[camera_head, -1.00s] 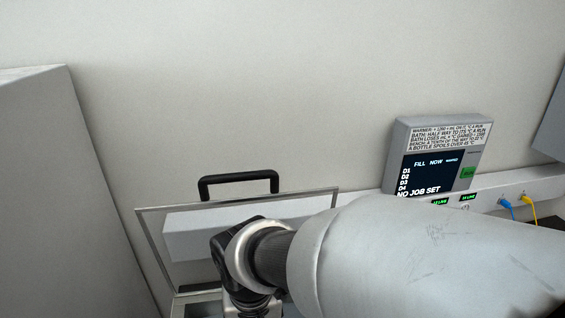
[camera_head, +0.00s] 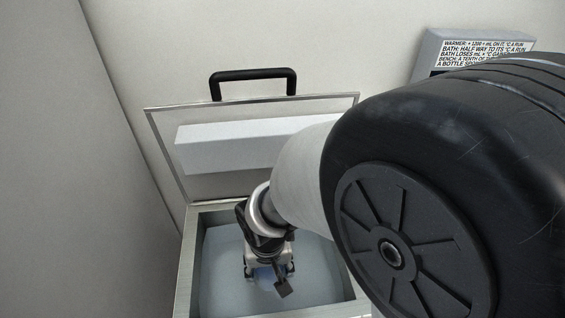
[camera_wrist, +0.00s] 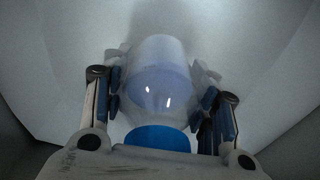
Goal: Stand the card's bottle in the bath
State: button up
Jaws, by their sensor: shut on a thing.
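The bath (camera_head: 187,270) is an open metal-rimmed box at the lower middle of the head view, with its lid (camera_head: 155,135) raised against the wall. My gripper (camera_head: 268,266) is down inside the bath's opening, over its pale blue-grey inside. In the wrist view my gripper (camera_wrist: 160,92) is shut on a clear bottle (camera_wrist: 157,60) with pale bluish contents. Its blue cap (camera_wrist: 157,138) is towards the wrist and its base points away from it. In the head view the bottle is mostly hidden by my gripper. I cannot tell whether its base touches the bath's floor.
A black handle (camera_head: 253,76) tops the raised lid. A grey panel (camera_head: 110,150) stands left of the bath. My large arm link covers the right side of the head view. Behind it, a sign with printed rules (camera_head: 488,50) is partly hidden.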

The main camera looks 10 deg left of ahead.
jog(key=shift+f, duration=0.25)
jog(key=o, duration=1.5)
jog(key=shift+r, duration=0.1)
jog(key=shift+r, duration=0.1)
jog(key=r+p, duration=0.1)
jog(key=r, duration=0.3)
jog(key=s+r+p, duration=0.1)
jog(key=r, duration=0.3)
jog(key=r+p, duration=0.1)
jog(key=r, duration=0.3)
jog(key=shift+s+d, duration=0.2)
jog(key=s+d+r+m+t, duration=0.1)
jog(key=s+d+r, duration=0.1)
jog(key=d, duration=0.4)
jog(key=s+d+r+m+t, duration=0.1)
jog(key=s+d+r, duration=0.2)
jog(key=d+r, duration=0.2)
jog(key=s+d+r+t, duration=0.1)
jog(key=s+d+r, duration=0.2)
jog(key=d, duration=0.6)
jog(key=shift+d+r+m, duration=0.15)
jog(key=shift+r+m, duration=0.2)
jog(key=shift+m, duration=0.05)
